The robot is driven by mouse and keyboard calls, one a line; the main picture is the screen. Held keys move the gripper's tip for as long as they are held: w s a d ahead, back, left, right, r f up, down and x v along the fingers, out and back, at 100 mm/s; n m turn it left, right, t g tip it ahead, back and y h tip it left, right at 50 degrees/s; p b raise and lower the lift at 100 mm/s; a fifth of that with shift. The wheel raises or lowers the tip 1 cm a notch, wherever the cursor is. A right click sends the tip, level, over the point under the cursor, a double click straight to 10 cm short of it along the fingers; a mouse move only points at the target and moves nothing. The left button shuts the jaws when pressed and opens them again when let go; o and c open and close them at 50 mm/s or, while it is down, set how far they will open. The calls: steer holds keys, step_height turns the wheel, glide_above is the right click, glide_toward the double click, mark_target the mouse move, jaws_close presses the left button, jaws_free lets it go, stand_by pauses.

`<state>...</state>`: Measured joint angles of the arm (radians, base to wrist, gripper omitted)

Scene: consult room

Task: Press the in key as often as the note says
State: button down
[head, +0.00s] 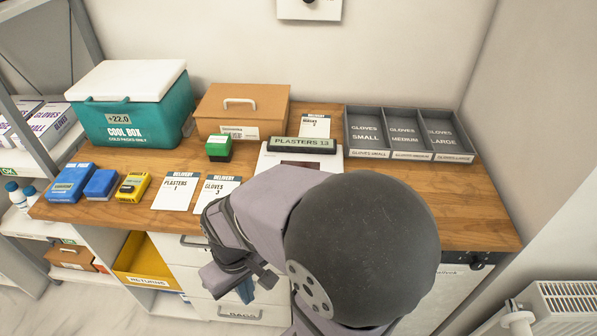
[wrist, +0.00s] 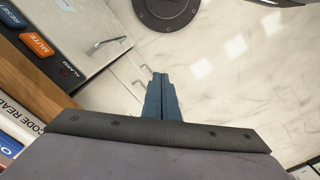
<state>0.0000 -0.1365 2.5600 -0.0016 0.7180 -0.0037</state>
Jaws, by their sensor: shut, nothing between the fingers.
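A counter device (head: 300,158) with the display "PLASTERS 13" (head: 303,143) stands at the middle of the worktop. My arm hides its lower part, and no in key shows in either view. Two delivery notes lie left of it: "PLASTERS 1" (head: 175,192) and "GLOVES 3" (head: 215,194). My gripper (head: 246,291) is shut and empty, in front of the drawers below the worktop edge. Its blue fingers (wrist: 160,80) are together in the wrist view, over the pale floor.
On the worktop (head: 400,190) stand a teal cool box (head: 135,120), a brown case (head: 240,105), a green-black stamp (head: 218,148), blue and yellow boxes (head: 132,187) and grey glove trays (head: 405,130). An orange MUTE key (wrist: 36,45) and RESET key (wrist: 12,18) show in the wrist view.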

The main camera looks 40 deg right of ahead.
stand_by(0.5)
steer(key=s+d+r+m+y+p, duration=0.35)
steer(key=d+r+m+p, duration=0.8)
steer(key=p, duration=0.55)
steer(key=w+d+r+m+t, duration=0.3)
steer(key=w+m+t, duration=0.1)
steer(key=w, duration=0.5)
steer(key=w+d+r+m+t+p, duration=0.1)
steer(key=w+d+r+m+t, duration=0.2)
steer(key=w+m, duration=0.3)
steer(key=shift+w+d+r+t, duration=0.2)
steer(key=shift+w+r+t, duration=0.5)
steer(key=shift+w, duration=0.9)
steer(key=shift+y, duration=0.35)
